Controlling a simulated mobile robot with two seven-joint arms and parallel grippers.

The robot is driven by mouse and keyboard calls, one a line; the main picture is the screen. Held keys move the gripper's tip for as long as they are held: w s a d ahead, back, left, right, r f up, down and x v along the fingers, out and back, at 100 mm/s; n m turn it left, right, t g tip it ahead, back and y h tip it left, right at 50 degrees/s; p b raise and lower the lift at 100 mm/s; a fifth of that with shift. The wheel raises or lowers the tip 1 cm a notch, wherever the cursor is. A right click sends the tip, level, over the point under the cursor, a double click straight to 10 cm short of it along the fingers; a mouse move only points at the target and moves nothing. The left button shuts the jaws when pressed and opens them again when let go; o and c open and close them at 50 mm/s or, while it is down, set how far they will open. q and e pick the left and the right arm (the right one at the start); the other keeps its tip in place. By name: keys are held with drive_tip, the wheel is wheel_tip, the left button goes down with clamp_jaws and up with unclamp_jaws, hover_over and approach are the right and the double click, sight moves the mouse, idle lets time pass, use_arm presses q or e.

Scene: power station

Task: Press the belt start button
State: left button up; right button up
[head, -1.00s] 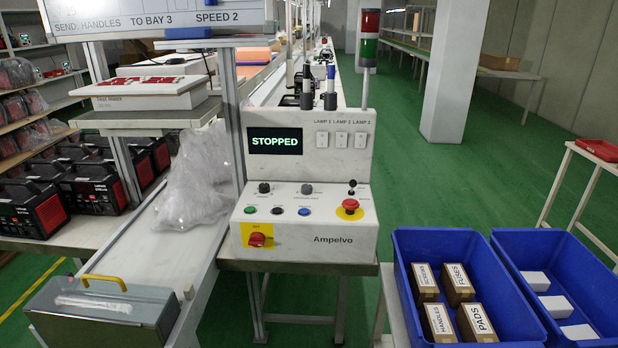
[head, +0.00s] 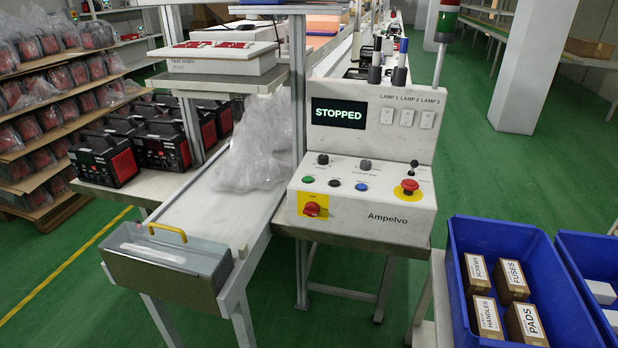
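The control panel (head: 372,225) is a white box marked Ampelvo, standing on a stand right of centre in the head view. Its display (head: 338,113) reads STOPPED. A green button (head: 308,180), a black button (head: 334,183) and a blue button (head: 361,187) sit in a row on its sloped top; I cannot read their labels. A red mushroom button (head: 409,186) is at the right, and a red rotary switch (head: 312,208) on a yellow plate is at the front left. The belt (head: 205,212) runs beside the panel. Neither of my grippers is in view.
A lidded box with a yellow handle (head: 168,262) is at the belt's near end. A clear plastic bag (head: 250,150) lies on the belt. A blue crate (head: 459,275) with labelled boxes stands at the lower right. Green floor is open at the far right.

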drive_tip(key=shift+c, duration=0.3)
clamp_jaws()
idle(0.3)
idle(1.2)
